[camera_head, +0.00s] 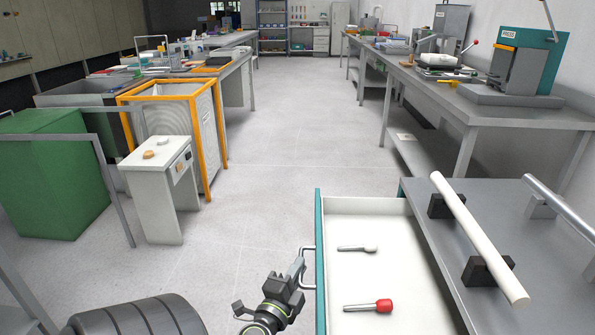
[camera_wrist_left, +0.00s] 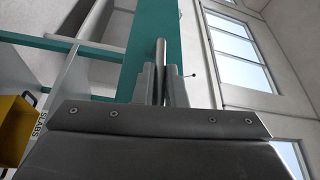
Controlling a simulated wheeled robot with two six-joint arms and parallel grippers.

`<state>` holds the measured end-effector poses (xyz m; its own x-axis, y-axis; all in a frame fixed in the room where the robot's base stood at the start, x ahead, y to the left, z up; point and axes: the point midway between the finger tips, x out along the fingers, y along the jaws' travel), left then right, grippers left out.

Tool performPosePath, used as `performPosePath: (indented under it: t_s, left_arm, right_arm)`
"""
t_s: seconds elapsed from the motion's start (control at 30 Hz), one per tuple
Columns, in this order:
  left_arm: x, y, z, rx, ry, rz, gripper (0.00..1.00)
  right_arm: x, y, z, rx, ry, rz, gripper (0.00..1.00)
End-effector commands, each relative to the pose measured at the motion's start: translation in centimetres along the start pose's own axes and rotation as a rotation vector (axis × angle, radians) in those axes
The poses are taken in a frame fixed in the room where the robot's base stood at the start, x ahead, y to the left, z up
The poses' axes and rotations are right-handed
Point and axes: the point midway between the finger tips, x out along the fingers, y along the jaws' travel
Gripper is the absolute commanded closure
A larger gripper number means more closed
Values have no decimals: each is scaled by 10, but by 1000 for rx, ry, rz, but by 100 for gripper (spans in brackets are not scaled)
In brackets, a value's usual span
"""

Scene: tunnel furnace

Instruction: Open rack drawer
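The drawer (camera_head: 368,207) of the grey rack stands well out to the left of the rack body (camera_head: 432,215). It has a white inside and a teal front panel (camera_head: 319,255). A metal bar handle (camera_head: 306,270) is on that panel; it also shows in the left wrist view (camera_wrist_left: 160,60) in front of the teal panel (camera_wrist_left: 150,45). My left gripper (camera_head: 297,272) is at the handle from the left. In the wrist view its two fingers (camera_wrist_left: 162,88) lie close on both sides of the bar, shut on it. My right gripper is in neither view.
In the drawer lie a grey metal tool (camera_head: 357,248) and a red-tipped tool (camera_head: 370,306). A white rod (camera_head: 475,235) rests on black supports on the rack top. A white pedestal (camera_head: 158,185) and a green box (camera_head: 55,175) stand left. The floor between is clear.

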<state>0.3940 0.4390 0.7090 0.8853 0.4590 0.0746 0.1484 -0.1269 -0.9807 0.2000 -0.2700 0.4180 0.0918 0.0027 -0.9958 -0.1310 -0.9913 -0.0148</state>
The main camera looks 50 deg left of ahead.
Motion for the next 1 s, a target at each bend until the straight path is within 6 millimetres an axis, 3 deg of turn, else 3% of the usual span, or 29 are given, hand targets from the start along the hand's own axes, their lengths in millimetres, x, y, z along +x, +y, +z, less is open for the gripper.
performPosePath:
  t_s: [0.03,0.17,0.57,1.0]
  left_arm:
    - [0,0,0,0,-2,1,83]
    - [0,0,0,0,-1,0,68]
    - [-9,2,1,0,-2,3,68]
    - [-92,4,2,-1,-5,3,68]
  right_arm:
    - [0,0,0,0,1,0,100]
    - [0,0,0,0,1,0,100]
    - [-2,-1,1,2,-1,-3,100]
    - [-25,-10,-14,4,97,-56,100]
